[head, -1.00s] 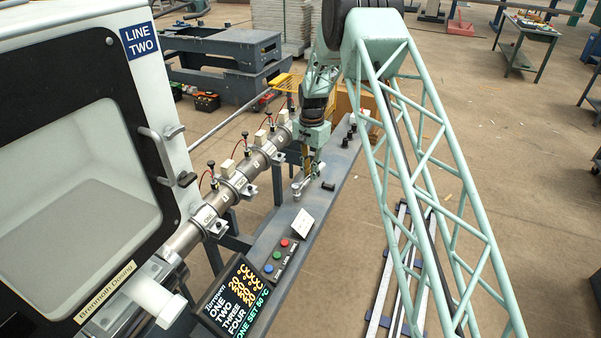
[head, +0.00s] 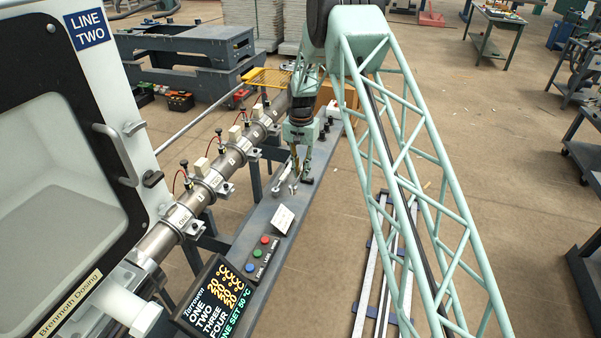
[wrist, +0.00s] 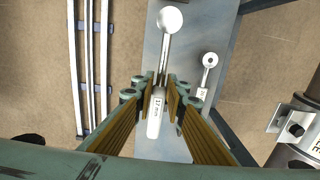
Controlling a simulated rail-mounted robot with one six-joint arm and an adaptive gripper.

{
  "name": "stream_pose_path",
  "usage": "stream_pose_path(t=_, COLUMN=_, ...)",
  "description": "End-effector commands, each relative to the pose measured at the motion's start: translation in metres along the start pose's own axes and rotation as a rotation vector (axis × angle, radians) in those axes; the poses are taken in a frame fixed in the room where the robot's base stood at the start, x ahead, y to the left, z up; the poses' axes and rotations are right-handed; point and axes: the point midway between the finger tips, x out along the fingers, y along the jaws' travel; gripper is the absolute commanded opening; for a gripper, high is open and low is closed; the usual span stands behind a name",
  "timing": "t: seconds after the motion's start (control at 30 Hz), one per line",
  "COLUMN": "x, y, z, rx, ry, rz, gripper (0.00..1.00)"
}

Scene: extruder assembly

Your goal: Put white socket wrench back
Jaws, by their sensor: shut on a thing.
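In the wrist view my gripper (wrist: 160,88) is shut on a pale socket wrench (wrist: 154,122). The wrench's white handle carries a label that seems to read 17 mm, and its round head points away past the fingertips. A second, smaller wrench (wrist: 206,80) with a ring-like head lies to the right, apart from the fingers. In the head view my gripper (head: 299,178) points down over the narrow grey shelf (head: 262,212). The wrenches are small there, and I cannot tell whether the held one touches the shelf.
The steel barrel (head: 205,185) with clamps and red wires runs along the shelf's left side. A white card (head: 283,219), push buttons (head: 258,253) and a display (head: 217,296) are at its near end. Pale rails (head: 385,265) lie on the floor to the right.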

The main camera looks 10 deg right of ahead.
Motion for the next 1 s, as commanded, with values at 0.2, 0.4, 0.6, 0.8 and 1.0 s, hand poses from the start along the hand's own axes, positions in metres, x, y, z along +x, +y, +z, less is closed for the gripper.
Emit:
stream_pose_path(t=0.2, x=0.004, y=0.000, z=0.000, rx=0.000, ry=0.000, rz=0.000, gripper=0.00)
stream_pose_path(t=0.4, x=0.014, y=0.000, z=0.000, rx=0.000, ry=0.000, rz=0.000, gripper=0.00)
stream_pose_path(t=0.6, x=0.028, y=0.000, z=0.000, rx=0.000, ry=-0.001, rz=0.001, gripper=0.00)
stream_pose_path(t=0.8, x=0.042, y=0.000, z=0.000, rx=0.000, ry=-0.001, rz=0.000, gripper=0.00)
stream_pose_path(t=1.0, x=0.055, y=0.000, z=-0.001, rx=0.000, ry=0.000, rz=0.000, gripper=0.00)
